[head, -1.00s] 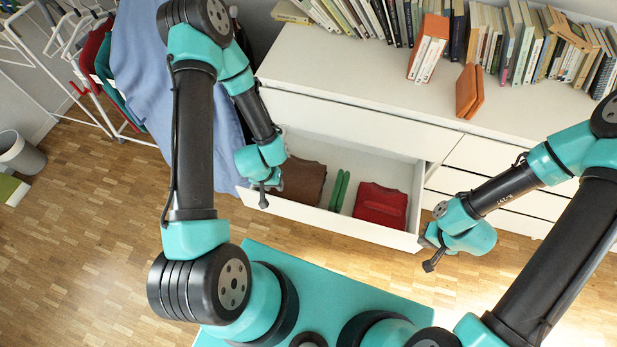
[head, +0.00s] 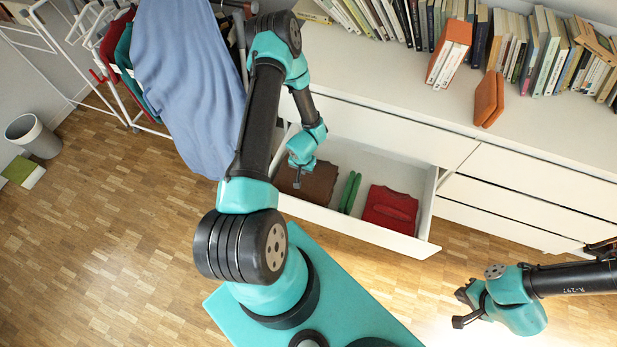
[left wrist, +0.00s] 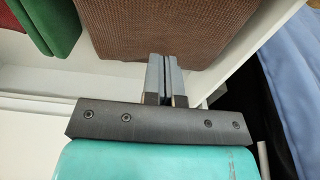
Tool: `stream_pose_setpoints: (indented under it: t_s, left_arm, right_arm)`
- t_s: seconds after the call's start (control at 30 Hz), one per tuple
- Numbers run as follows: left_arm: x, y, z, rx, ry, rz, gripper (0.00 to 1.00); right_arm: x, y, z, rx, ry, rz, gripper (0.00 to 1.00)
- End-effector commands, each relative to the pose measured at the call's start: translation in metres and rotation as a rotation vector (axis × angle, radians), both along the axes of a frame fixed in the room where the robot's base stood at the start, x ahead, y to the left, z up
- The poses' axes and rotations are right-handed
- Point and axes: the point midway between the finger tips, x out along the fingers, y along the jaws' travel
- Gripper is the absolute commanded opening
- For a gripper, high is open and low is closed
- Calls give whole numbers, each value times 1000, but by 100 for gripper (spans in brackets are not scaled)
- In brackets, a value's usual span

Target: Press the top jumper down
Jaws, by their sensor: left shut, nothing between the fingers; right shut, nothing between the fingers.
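A brown knitted jumper (head: 321,184) lies folded at the left end of the open drawer (head: 362,232). It fills the upper middle of the left wrist view (left wrist: 165,28). I cannot tell how many layers lie under it. My left gripper (head: 297,183) is shut and empty, with its fingertips at the left part of the brown jumper. In the left wrist view the closed fingers (left wrist: 165,75) overlap the jumper's near edge; contact is unclear. My right gripper (head: 459,308) is shut and empty, outside the drawer over the floor.
Green folded clothing (head: 349,192) and a red jumper (head: 390,208) lie right of the brown one. Books (head: 450,52) and an orange item (head: 488,98) stand on the dresser top (head: 400,85). A blue cloth (head: 185,85) hangs on the rack at left.

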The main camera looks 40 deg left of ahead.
Motion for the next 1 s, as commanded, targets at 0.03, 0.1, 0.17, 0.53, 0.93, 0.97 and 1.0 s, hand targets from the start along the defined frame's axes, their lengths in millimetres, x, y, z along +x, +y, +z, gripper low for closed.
stream_pose_setpoints:
  t_s: [0.03,0.1,0.17,0.53,0.93,0.97,1.0]
  left_arm:
    - [0,0,0,0,0,0,0]
    - [0,0,0,0,0,0,0]
    - [0,0,-2,0,0,0,0]
    - [3,1,-32,0,0,1,0]
    - [6,2,-67,-1,0,0,0]
    - [6,2,-68,-1,0,0,0]
    - [7,3,-69,0,-1,0,0]
  right_arm:
    - [0,0,0,0,0,0,0]
    - [0,0,0,0,0,0,0]
    - [0,0,0,0,0,0,0]
    - [0,0,0,0,0,0,0]
    - [0,0,0,0,0,0,0]
    - [0,0,0,0,0,0,0]
    - [0,0,0,0,0,0,0]
